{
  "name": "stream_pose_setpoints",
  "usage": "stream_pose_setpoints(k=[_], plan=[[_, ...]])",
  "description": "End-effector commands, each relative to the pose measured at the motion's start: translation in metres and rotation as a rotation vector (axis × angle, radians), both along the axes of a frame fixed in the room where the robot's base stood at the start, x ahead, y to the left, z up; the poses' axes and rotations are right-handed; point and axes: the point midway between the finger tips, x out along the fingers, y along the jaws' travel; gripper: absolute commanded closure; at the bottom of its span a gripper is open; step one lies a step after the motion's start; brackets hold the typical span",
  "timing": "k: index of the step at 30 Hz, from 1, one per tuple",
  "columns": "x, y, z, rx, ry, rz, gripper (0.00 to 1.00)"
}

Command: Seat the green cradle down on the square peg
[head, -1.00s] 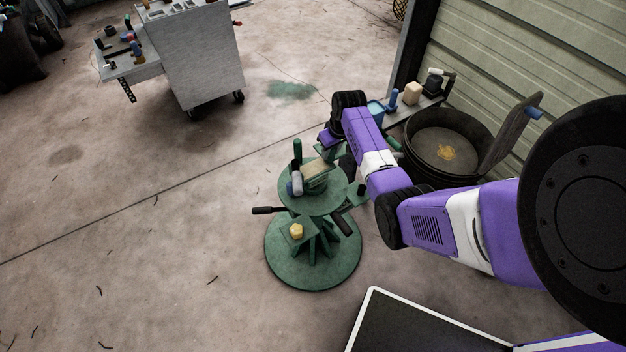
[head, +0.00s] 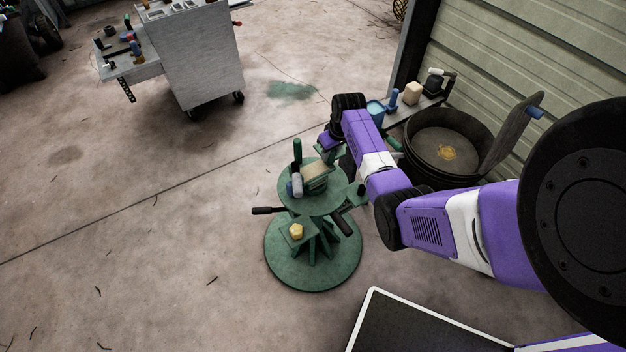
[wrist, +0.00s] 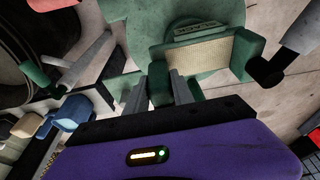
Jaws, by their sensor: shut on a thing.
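The green cradle (head: 314,184), with a beige ribbed pad, is at the top of the round green stand (head: 315,203) in the head view. In the wrist view the cradle (wrist: 247,57) lies across the picture ahead of my gripper (wrist: 161,86). My gripper is shut on a green part of the cradle, with one grey finger on either side. In the head view my arm hides the fingertips. The square peg cannot be made out, and I cannot tell whether the cradle touches the stand's top.
An upright green handle (head: 297,151) and a pale cylinder (head: 297,185) stand close beside the cradle. Black-handled levers (head: 263,210) stick out from the stand. A dark round tub (head: 447,140) is to the right. The floor at left is open, with a grey cart (head: 193,60) behind.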

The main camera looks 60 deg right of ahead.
Motion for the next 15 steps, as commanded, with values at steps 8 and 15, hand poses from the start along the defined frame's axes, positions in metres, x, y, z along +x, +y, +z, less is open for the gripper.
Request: stream_pose_setpoints(k=[8, 15], plan=[[0.0005, -0.0007, -0.0024, -0.001, -0.002, 0.000, 1.00], [0.0005, -0.0008, -0.0048, -0.001, -0.002, 0.000, 1.00]])
